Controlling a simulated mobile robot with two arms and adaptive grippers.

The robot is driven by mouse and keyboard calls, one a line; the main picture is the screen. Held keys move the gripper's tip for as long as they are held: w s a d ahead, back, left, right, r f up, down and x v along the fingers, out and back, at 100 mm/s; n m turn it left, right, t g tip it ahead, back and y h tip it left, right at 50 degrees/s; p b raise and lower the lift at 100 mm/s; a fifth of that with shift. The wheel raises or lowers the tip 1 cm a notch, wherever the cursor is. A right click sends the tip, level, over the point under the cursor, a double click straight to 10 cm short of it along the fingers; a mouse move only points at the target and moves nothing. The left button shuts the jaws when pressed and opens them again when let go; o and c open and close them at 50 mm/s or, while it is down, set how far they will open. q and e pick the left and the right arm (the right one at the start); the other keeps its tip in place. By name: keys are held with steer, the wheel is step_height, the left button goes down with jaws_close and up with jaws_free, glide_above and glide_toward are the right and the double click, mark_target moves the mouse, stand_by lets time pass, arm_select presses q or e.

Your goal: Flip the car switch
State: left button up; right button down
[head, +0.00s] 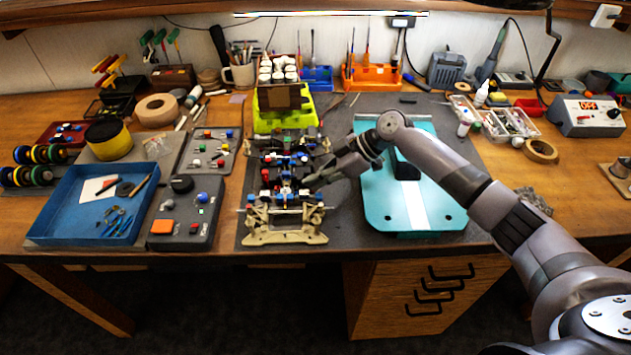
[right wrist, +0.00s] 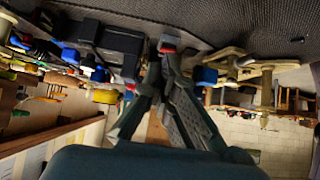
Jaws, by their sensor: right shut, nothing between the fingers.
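The RC car chassis (head: 284,237) lies on the dark mat, with a tan bumper frame and blue, black and red parts on it. My right gripper (head: 311,184) reaches in from the right, low over the car's right side. In the right wrist view its fingers (right wrist: 165,62) are shut, with nothing between them. Their tips are at a small grey part with a red top (right wrist: 168,48), which looks like the switch. I cannot tell whether they touch it or which way it is set. Black boxes (right wrist: 120,43) and a blue part (right wrist: 205,75) are close by.
A teal stand (head: 440,212) lies under my right forearm. A lime-green part (head: 268,118) stands behind the car. A grey control box (head: 178,228) and a blue tray (head: 62,222) are to the left. Bare wood shows at the right.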

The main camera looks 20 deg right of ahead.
steer(key=shift+f, duration=0.3)
steer(key=shift+d+r, duration=0.1)
arm_select(q)
steer(key=shift+w+f, duration=0.1)
steer(key=shift+f, duration=0.4)
arm_select(e)
steer(key=shift+w+a+r, duration=0.1)
steer(key=shift+a+r, duration=0.05)
steer(key=shift+a, duration=0.25)
steer(key=shift+w+a+r, duration=0.1)
steer(key=shift+a, duration=0.3)
arm_select(q)
steer(key=shift+r, duration=0.15)
arm_select(e)
steer(key=shift+r, duration=0.15)
